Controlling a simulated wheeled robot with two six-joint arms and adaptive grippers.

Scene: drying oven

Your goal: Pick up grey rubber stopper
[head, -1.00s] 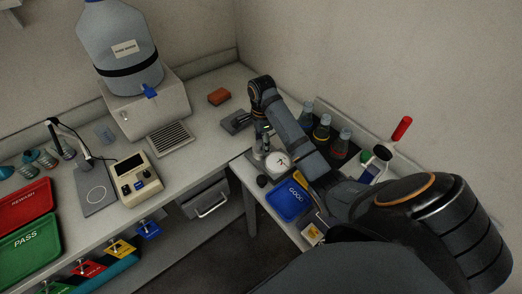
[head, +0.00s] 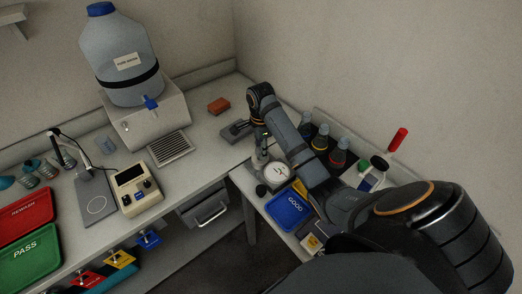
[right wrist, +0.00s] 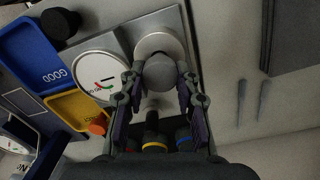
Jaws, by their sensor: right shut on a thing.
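The grey rubber stopper (right wrist: 160,73) shows in the right wrist view as a rounded grey piece between my right gripper's fingers, above a round pale base. My right gripper (right wrist: 160,88) points down and is shut on it. In the head view my right gripper (head: 260,143) is small and dark, beside the white round dial (head: 275,174), and the stopper is too small to tell there. My left gripper is in neither view.
A black round piece (head: 261,190) and the blue GOOD tray (head: 290,211) are near the dial. Several dark bottles (head: 321,138) stand right of my arm along the wall. An orange block (head: 218,106) lies on the bench behind. A meter (head: 136,190) stands left.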

